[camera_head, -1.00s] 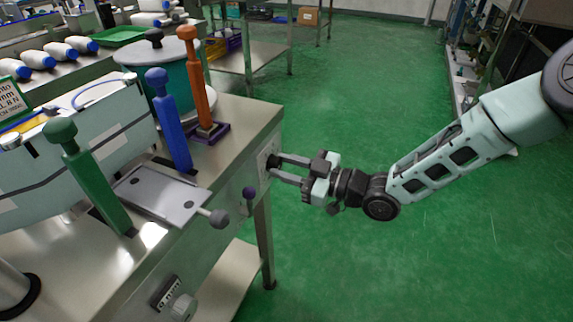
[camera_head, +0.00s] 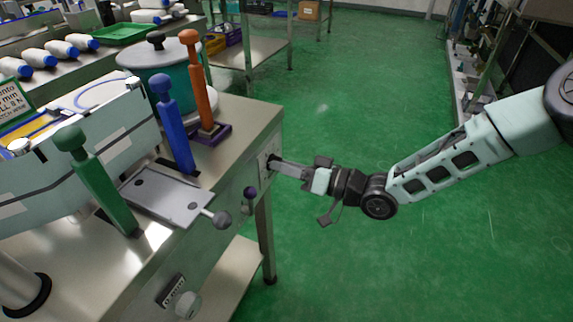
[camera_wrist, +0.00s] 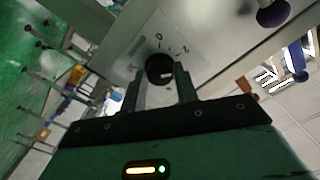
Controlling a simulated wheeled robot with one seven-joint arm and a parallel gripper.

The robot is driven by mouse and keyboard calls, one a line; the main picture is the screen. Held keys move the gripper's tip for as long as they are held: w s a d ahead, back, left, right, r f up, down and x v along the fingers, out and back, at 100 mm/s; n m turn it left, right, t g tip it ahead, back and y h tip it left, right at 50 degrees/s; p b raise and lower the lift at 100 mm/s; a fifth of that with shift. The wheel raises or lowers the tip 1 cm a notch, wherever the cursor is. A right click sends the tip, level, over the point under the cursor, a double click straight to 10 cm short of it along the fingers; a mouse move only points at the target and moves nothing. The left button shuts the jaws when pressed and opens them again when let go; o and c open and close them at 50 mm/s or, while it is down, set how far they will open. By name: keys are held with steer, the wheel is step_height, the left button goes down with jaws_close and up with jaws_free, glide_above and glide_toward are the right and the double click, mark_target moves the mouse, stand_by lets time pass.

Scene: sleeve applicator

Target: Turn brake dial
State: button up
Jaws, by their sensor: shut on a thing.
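The brake dial (camera_wrist: 160,69) is a round black knob with a pale mark, on a light plate with markings around it. The plate is on the end face of the steel machine bench. My gripper (camera_wrist: 161,84) is shut on the dial, with one finger on each side of it in the wrist view. In the head view my gripper (camera_head: 277,165) reaches the bench's end face from the right, and its fingers largely hide the dial. The markings are too small to read fully.
A purple ball knob (camera_head: 250,192) and a grey ball lever (camera_head: 221,219) stick out of the bench front. Green (camera_head: 98,185), blue (camera_head: 173,125) and orange (camera_head: 197,85) levers stand on top. The green floor (camera_head: 380,260) around my arm is clear.

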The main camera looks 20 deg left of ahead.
steer(key=shift+f+m, duration=0.1)
steer(key=shift+m, duration=0.5)
steer(key=o, duration=1)
steer(key=shift+d, duration=0.15)
steer(key=d, duration=0.5)
steer(key=s+d, duration=0.1)
steer(key=d, duration=0.5)
steer(key=d+p, duration=0.1)
steer(key=d, duration=0.5)
steer(key=shift+s+d, duration=0.1)
steer(key=shift+s, duration=0.1)
